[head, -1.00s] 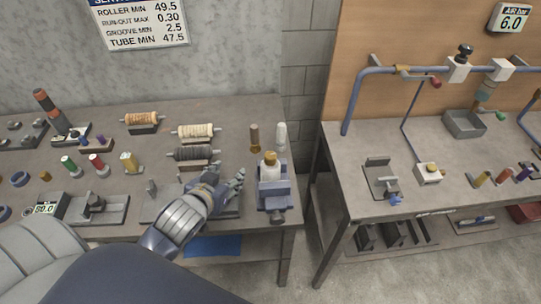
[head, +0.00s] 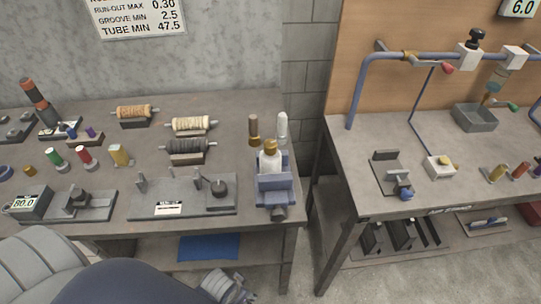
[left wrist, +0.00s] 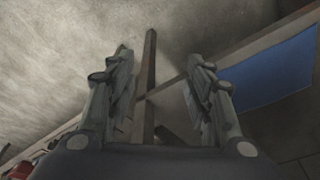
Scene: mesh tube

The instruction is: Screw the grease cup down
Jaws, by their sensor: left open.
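A pale block with a brass-coloured cap (head: 270,151), which looks like the grease cup, stands upright in a blue-grey vise (head: 275,191) at the right end of the left bench. I cannot tell how far the cap is screwed down. My left gripper (head: 238,288) is low, in front of the left bench and below its top, left of and well below the vise. In the left wrist view its two fingers (left wrist: 163,90) are apart with nothing between them. My right gripper is not in view.
Rollers on stands (head: 190,124) are further left. A gap separates the right bench (head: 357,207).

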